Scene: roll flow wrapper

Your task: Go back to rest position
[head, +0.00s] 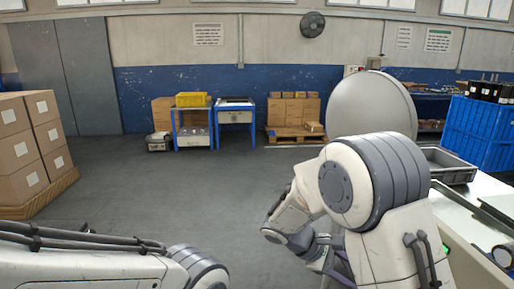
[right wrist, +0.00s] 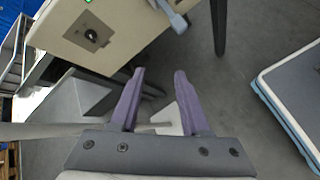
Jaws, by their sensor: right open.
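My right gripper (right wrist: 158,100) shows in the right wrist view with its two purple fingers apart and nothing between them. Below and beyond it are the grey floor and a cream machine panel (right wrist: 120,22) with a dark switch.
A machine with a large pale round disc (head: 372,103) and a worktop (head: 462,222) stands at the right. A grey tray (head: 447,165) and blue crates (head: 477,133) sit there. Stacked cartons (head: 28,148) stand on a pallet at left. The middle floor (head: 190,195) is clear.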

